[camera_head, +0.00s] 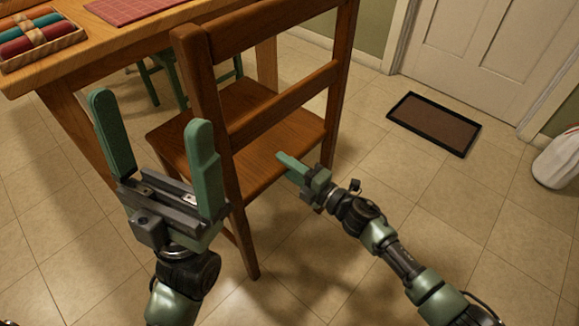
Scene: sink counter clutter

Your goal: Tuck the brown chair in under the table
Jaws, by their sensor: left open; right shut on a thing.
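The brown chair (262,165) stands upright on the tiled floor, its slatted back towards me and its seat facing the wooden table (85,52). The seat's far part lies close to the table edge; how much is beneath the top is hard to tell. My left gripper (150,112) is open and empty, its green fingers pointing up, in front of the chair's left side. My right gripper (287,160) is at the seat's right side near the right back post, shut on the chair. Its exact contact is partly hidden.
A green stool or chair (152,85) stands under the table. A tray of coloured rolls (40,40) and a red mat (125,8) lie on top. A doormat (434,123) lies before the white door (490,45). A white container (560,160) stands far right.

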